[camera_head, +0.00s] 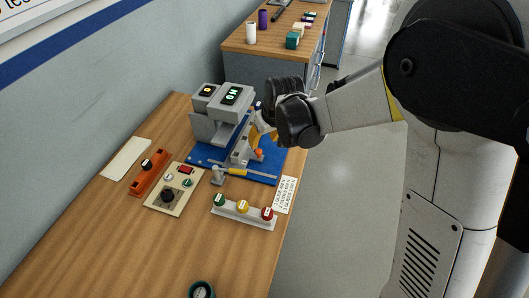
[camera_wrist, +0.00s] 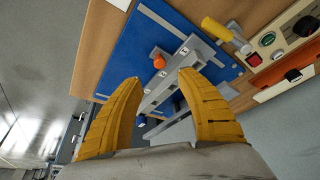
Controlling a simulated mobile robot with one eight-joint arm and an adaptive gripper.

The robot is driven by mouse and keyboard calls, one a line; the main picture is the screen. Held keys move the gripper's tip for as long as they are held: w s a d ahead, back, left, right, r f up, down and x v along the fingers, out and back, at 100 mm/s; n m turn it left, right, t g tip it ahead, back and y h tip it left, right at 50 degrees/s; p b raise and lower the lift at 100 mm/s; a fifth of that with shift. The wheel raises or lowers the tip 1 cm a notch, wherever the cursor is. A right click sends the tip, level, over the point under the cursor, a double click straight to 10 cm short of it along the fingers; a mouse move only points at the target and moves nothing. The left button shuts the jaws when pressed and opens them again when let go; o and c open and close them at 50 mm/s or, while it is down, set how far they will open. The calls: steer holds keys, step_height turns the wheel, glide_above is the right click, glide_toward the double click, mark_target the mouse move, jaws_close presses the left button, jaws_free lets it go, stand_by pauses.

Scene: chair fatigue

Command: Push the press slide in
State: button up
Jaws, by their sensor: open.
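The grey press (camera_head: 222,115) stands on a blue base (camera_head: 262,174) at the far end of the wooden bench. A pale grey slide bar (camera_head: 243,151) with marked blocks lies at its front, with an orange knob (camera_head: 258,154) beside it. In the wrist view the bar (camera_wrist: 172,80) runs diagonally between my fingers, with the orange knob (camera_wrist: 159,62) just beyond the left fingertip. My gripper (camera_wrist: 159,78) has its yellow fingers spread and nothing between them that I see held. In the head view my gripper (camera_head: 260,134) is above the bar's right side; contact cannot be told.
A yellow-handled lever (camera_head: 235,171) crosses the base's front edge. Nearer are a button strip (camera_head: 243,212), a cream control box (camera_head: 173,190) and an orange box (camera_head: 149,172). The bench's near middle is clear. A second table (camera_head: 237,42) stands behind.

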mark_target(258, 151)
steer(key=b+x, duration=0.3)
steer(key=x, duration=0.7)
steer(key=shift+r, duration=0.1)
steer(key=shift+c, duration=0.5)
steer(key=shift+d, duration=0.1)
jaws_close()
